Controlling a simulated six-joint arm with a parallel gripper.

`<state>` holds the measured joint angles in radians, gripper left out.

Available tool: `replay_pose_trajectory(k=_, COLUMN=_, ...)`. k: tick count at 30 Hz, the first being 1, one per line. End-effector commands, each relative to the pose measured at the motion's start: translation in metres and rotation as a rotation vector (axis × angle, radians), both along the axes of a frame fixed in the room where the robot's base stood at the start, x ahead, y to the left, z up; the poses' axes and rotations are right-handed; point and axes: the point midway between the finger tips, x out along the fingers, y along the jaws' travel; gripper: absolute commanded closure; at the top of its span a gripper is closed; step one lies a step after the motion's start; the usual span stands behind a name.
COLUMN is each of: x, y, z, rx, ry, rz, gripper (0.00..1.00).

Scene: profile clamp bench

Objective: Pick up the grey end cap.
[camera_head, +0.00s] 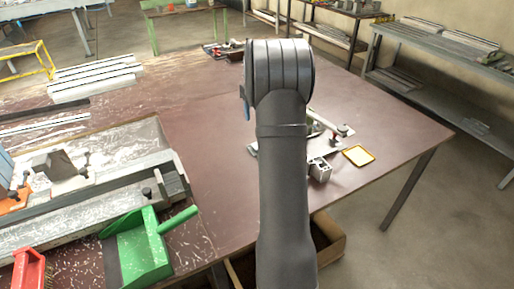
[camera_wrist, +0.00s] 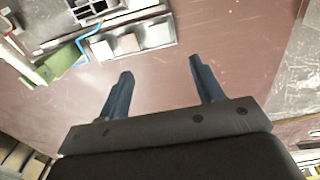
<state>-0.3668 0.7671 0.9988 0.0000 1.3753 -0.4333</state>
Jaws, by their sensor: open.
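My gripper (camera_wrist: 160,68) is open in the wrist view, with two dark blue fingers apart and only bare reddish-brown tabletop between them. Beyond the fingertips is a grey holder (camera_wrist: 165,20) with small pale blocks and a pinkish-grey block (camera_wrist: 129,43) in or against it. I cannot tell for sure whether one of these is the grey end cap. In the head view my arm hides most of my gripper and part of the bench.
The reddish-brown bench (camera_head: 205,115) has free room around the middle. A green dustpan (camera_head: 140,250) and a clamp rail (camera_head: 100,195) are at the left. A small metal profile piece (camera_head: 320,170) and a yellow-rimmed tray (camera_head: 358,155) are right of my arm.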

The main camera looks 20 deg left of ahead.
Motion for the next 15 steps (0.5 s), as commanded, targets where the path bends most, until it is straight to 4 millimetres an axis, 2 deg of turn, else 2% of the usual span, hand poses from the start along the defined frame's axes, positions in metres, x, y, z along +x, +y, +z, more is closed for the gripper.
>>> replay_pose_trajectory(k=3, x=-0.001, y=0.0, z=-0.029, rx=-0.001, ry=0.006, rz=-0.001, gripper=0.39)
replay_pose_trajectory(k=9, x=0.0, y=0.0, z=-0.071, rx=-0.001, ry=0.004, rz=-0.002, gripper=0.39)
replay_pose_trajectory(k=15, x=0.0, y=0.0, z=-0.094, rx=-0.001, ry=0.001, rz=-0.003, gripper=0.39)
